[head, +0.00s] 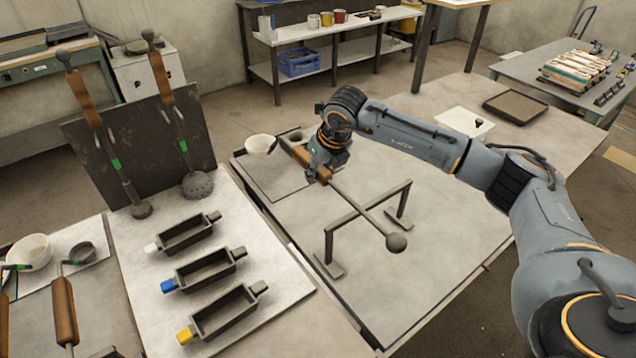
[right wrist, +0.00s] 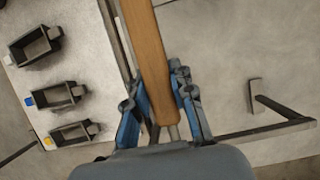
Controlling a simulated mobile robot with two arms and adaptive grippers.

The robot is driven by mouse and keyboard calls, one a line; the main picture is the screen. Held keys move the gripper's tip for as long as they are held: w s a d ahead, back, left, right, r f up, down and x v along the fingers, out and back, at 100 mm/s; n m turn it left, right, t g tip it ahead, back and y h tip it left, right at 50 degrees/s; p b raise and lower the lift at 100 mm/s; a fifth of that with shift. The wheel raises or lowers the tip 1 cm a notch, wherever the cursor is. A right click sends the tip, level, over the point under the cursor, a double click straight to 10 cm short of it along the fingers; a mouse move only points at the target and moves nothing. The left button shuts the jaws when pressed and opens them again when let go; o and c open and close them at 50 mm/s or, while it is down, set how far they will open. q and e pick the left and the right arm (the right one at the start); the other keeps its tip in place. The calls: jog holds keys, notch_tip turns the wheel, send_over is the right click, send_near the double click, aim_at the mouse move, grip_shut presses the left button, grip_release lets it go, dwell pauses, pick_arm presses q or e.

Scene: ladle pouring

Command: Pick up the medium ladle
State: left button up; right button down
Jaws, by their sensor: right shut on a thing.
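A ladle with a brown wooden handle (head: 303,157), a thin grey rod and a dark rounded head (head: 397,242) extends over a grey metal stand (head: 366,205). I cannot tell whether its rod touches the stand's bar. My right gripper (head: 322,168) is shut on the wooden handle. In the right wrist view the handle (right wrist: 147,50) runs between the blue fingers of the gripper (right wrist: 155,92). Two more wooden-handled ladles (head: 88,100) (head: 160,78) lean upright against a dark board at the left. My left gripper is not in view.
Three dark rectangular molds with white, blue and yellow ends (head: 222,312) lie on the left table. A white bowl (head: 260,144) stands behind the held ladle. Another ladle handle (head: 64,310) shows at lower left. The table right of the stand is mostly clear.

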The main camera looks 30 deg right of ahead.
jog(key=s+a+r+b, duration=0.4)
jog(key=s+a+r, duration=0.3)
jog(key=s+r, duration=0.2)
jog(key=shift+s+r, duration=0.35)
jog(key=shift+s, duration=1)
jog(key=shift+a, duration=0.1)
jog(key=shift+f, duration=0.1)
